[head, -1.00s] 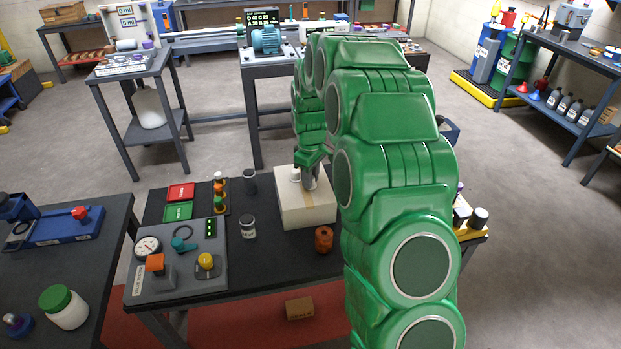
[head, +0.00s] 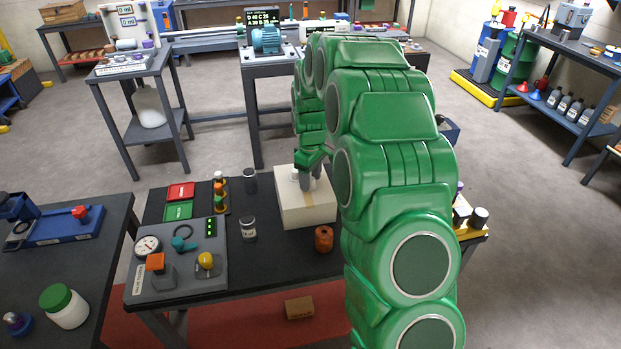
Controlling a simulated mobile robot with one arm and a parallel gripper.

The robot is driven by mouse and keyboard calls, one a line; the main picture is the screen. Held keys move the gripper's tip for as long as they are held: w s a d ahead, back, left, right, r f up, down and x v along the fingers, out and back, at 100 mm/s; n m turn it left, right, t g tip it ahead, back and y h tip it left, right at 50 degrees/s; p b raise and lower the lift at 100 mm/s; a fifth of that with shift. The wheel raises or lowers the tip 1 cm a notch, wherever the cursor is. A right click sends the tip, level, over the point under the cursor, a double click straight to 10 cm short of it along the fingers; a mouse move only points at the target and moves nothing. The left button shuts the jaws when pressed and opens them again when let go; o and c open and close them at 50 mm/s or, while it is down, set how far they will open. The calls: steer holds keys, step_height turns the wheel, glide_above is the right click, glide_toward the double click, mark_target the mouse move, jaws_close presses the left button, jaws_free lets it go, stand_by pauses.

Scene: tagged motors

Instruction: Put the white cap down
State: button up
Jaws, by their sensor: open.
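A small white piece that looks like the white cap (head: 295,174) is on top of the cream box (head: 307,212), near its back edge. My gripper (head: 309,178) is over the same box, just right of the white piece. Its jaws are open. They are small and partly hidden by my green arm, so I cannot tell whether a finger touches the white piece.
The box stands on a dark table (head: 275,270). Left of it are a dark cylinder (head: 250,181), a white-labelled jar (head: 248,229) and a grey valve panel (head: 190,285). An orange canister (head: 323,239) stands in front. My arm hides the table's right part.

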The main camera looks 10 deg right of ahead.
step_height(320, 180, up, 12)
steer(key=s+a+r+m, duration=0.15)
steer(key=s+r, duration=0.25)
steer(key=s, duration=0.6)
steer(key=s+m+g, duration=0.1)
steer(key=s+m, duration=0.6)
steer(key=s, duration=3)
steer(key=shift+r+g, duration=0.3)
steer(key=shift+g, duration=0.1)
steer(key=shift+m, duration=0.25)
